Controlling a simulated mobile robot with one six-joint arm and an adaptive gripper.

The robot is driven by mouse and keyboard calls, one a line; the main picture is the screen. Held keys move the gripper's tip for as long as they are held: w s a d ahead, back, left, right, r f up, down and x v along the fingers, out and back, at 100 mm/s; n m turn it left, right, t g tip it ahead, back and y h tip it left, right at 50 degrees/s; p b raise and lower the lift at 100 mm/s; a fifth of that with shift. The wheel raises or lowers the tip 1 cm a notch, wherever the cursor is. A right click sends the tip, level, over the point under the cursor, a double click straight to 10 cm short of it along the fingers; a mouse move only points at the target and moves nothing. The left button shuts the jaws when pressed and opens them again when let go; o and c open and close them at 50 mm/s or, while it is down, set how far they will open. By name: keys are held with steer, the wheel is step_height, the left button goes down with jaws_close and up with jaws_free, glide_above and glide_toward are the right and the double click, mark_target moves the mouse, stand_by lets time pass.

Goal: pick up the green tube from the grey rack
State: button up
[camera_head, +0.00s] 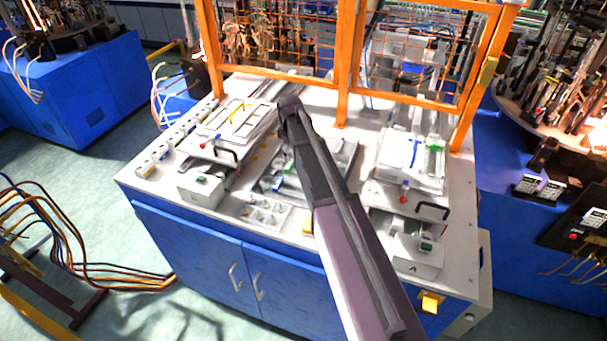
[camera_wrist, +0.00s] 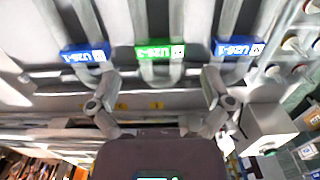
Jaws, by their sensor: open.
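In the wrist view the green tube (camera_wrist: 152,52) shows as a grey tube with a green label, in the middle of a row of three. A tube with a blue label (camera_wrist: 85,56) is on its left and another blue-labelled tube (camera_wrist: 238,48) is on its right. The grey rack (camera_wrist: 185,98) runs across under the row. My gripper (camera_wrist: 157,92) is open, with one finger to each side of the green tube's line. Nothing is between the fingers. In the head view my arm hides the gripper and much of the rack area.
A white bench (camera_head: 152,188) with blue doors carries the work area. An orange mesh guard frame (camera_head: 343,62) stands along its back. White machines with black handles stand left (camera_head: 228,118) and right (camera_head: 408,160) of my arm. A small divided tray (camera_head: 265,213) lies near the front.

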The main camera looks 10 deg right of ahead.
mark_target(291, 165)
steer(key=shift+f, duration=0.3)
step_height(291, 165, down, 5)
steer(key=b, duration=0.5)
stand_by(0.4)
stand_by(0.5)
steer(key=c, duration=0.9)
